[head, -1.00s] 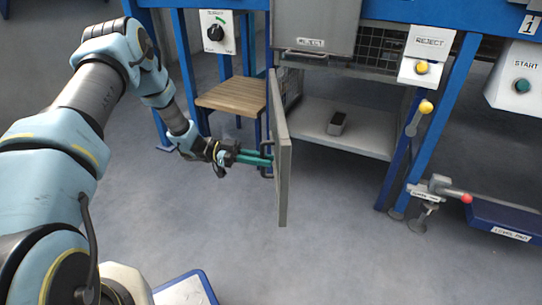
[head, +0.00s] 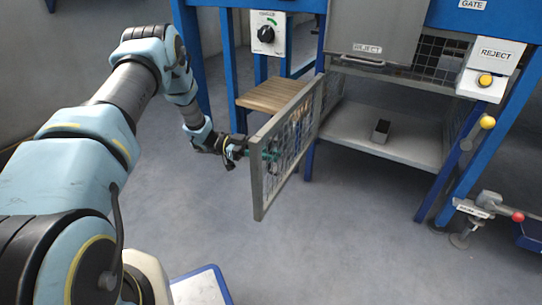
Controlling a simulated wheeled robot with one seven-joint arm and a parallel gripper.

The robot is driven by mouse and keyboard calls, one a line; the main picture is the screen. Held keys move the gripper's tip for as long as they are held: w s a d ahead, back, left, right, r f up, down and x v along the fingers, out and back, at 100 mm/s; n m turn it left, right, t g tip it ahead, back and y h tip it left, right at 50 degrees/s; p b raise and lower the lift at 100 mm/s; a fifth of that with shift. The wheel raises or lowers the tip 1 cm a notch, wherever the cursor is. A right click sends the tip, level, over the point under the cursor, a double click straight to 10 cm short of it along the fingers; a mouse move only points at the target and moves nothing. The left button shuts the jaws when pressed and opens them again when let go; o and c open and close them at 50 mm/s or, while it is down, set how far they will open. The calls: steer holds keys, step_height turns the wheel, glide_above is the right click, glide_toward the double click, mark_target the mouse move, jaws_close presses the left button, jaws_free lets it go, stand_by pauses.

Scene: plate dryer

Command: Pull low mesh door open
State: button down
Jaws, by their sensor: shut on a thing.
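The low mesh door (head: 257,175) is a grey framed panel with wire mesh. It stands swung well open, hinged near the left side of the low compartment (head: 355,138), with its inner face turned toward the camera. My gripper (head: 244,150) is at the outer left side of the door near its free edge, shut on the door's handle. The handle and the fingertips are mostly hidden behind the frame and mesh. Inside the open compartment a small dark block with a pale top (head: 381,130) lies on the grey floor.
A wooden slatted shelf (head: 270,97) is behind the door. A grey REJECT flap (head: 375,30) is above the compartment. A REJECT box with a yellow button (head: 484,81), a yellow-knobbed lever (head: 487,123) and a red-tipped clamp (head: 517,216) are on the right.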

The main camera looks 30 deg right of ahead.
steer(key=shift+a, duration=0.1)
steer(key=c, duration=1.1)
jaws_free()
steer(key=p+v, duration=0.1)
steer(key=v, duration=0.9)
steer(key=shift+w+a+p, duration=0.25)
steer(key=shift+w+p, duration=0.05)
steer(key=shift+p, duration=0.1)
